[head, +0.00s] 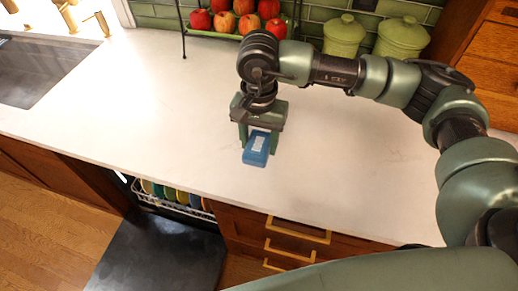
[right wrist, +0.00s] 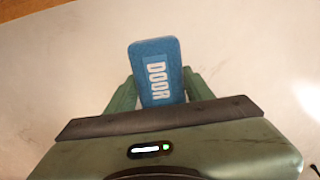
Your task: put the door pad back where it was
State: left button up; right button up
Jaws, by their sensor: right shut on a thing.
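The door pad (head: 257,149) is a small blue block with a white label. The gripper's green fingers also show in the right wrist view (right wrist: 160,92). I cannot tell whether the pad touches the counter or is held just above it. My left gripper is not in view.
The white counter (head: 150,100) is clear around the pad. A sink (head: 40,70) lies at left. A rack of red apples (head: 223,21) and green canisters (head: 345,33) stand at the back. Below, the dishwasher door (head: 160,255) is down, with plates (head: 170,194) in its rack.

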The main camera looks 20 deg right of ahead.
aim_at(259, 141)
notch_tip(259, 141, down, 5)
jog(key=shift+r+p, duration=0.2)
jog(key=shift+p, duration=0.35)
jog(key=shift+f, duration=0.15)
jog(key=shift+f+b, duration=0.2)
jog(key=shift+b, duration=0.15)
jog(key=o, duration=1.2)
jog(key=shift+r, duration=0.1)
jog(key=shift+r, duration=0.1)
jog(key=shift+r+p, duration=0.2)
jog(key=shift+p, duration=0.25)
notch_tip(259, 141, up, 10)
jog(key=b, duration=0.3)
jog(key=shift+r+b, duration=0.2)
jog(key=shift+b, duration=0.1)
jog(key=shift+r, duration=0.65)
